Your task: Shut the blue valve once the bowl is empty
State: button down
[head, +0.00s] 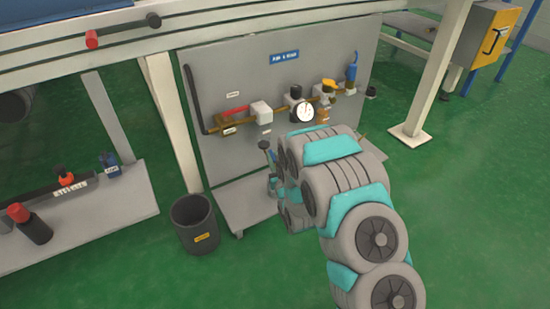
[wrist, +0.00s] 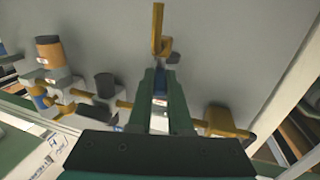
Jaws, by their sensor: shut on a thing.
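In the head view my arm hides the fingertips. A brass elbow (wrist: 158,30) lies beyond the fingertips.
The grey panel (head: 225,70) carries a brass pipe line with a red lever (head: 235,110), a round gauge (head: 304,112), a yellow knob (head: 328,84) and a blue part (head: 352,72). A dark bucket (head: 196,224) stands on the floor. The green floor in front is clear.

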jog(key=shift+w+a+m+g+h+b, duration=0.25)
jog(key=shift+a+m+g+h, duration=0.65)
jog(key=shift+m+h, duration=2.05)
jog(key=shift+w+a+m+g+h+b, duration=0.4)
jog(key=shift+m+g+h, duration=1.25)
jog(key=shift+h, duration=2.35)
jog(key=shift+a+m+g+h+b, duration=0.1)
jog(key=shift+a+m+g+h, duration=0.65)
jog(key=shift+m+h, duration=2.4)
jog(key=shift+w+a+g+h, duration=0.15)
jog(key=shift+g+h, duration=0.15)
jog(key=shift+h, duration=0.2)
jog(key=c, duration=0.8)
grip_release()
jog(key=shift+c, duration=0.2)
jog(key=shift+s+n+t+y, duration=0.3)
jog(key=shift+n+t+y, duration=0.3)
jog(key=shift+n+t, duration=0.25)
